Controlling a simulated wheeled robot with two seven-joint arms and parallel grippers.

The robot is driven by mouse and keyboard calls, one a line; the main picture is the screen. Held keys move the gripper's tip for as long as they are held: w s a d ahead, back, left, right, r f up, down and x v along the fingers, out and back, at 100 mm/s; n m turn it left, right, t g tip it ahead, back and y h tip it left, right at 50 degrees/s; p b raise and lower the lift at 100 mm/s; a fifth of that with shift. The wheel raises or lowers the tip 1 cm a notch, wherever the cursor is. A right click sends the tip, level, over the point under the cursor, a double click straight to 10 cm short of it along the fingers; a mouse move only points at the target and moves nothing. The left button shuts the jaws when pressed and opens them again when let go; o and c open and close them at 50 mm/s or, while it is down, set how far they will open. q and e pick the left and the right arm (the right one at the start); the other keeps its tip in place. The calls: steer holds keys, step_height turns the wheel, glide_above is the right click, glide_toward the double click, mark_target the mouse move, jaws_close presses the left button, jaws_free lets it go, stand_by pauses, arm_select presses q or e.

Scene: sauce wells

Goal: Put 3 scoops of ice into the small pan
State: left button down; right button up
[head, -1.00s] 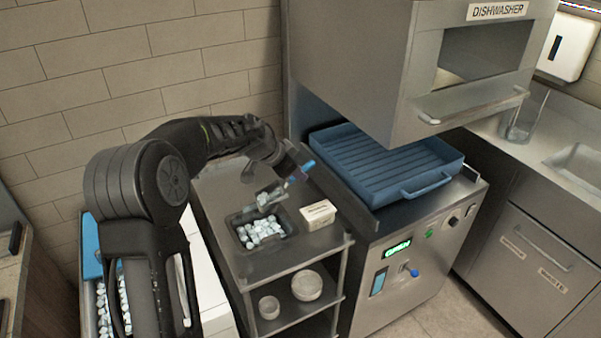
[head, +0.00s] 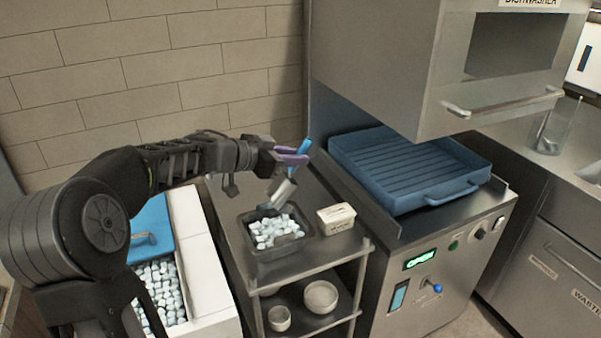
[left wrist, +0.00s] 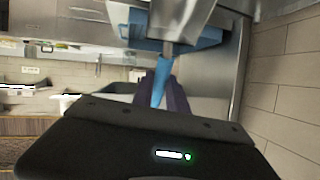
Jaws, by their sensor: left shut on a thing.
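A metal scoop (head: 281,190) with a blue handle (head: 301,150) is in my left gripper (head: 290,157), which is shut on the handle. The scoop is tipped steeply, mouth down, just above the small dark pan (head: 288,253). White ice cubes (head: 274,232) lie in the pan. I cannot tell whether any ice is left in the scoop. In the left wrist view, the blue handle (left wrist: 159,82) sits between the purple fingers. The ice bin (head: 213,275) stands left of the cart, with its blue lid (head: 150,228) pushed back and much ice inside. My right gripper is out of view.
The pan sits on a steel cart (head: 285,271) beside a small labelled white tub (head: 336,216). Two bowls (head: 320,296) are on the shelf below. A blue rack (head: 405,170) and the dishwasher (head: 380,60) are to the right. A tiled wall is behind.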

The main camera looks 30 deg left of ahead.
arm_select(q)
steer(key=shift+s+a+r+t+h+b, duration=0.15)
steer(key=shift+s+a+t+h+b, duration=0.35)
steer(key=shift+b, duration=0.6)
steer(key=shift+s+r, duration=0.25)
steer(key=shift+r, duration=0.1)
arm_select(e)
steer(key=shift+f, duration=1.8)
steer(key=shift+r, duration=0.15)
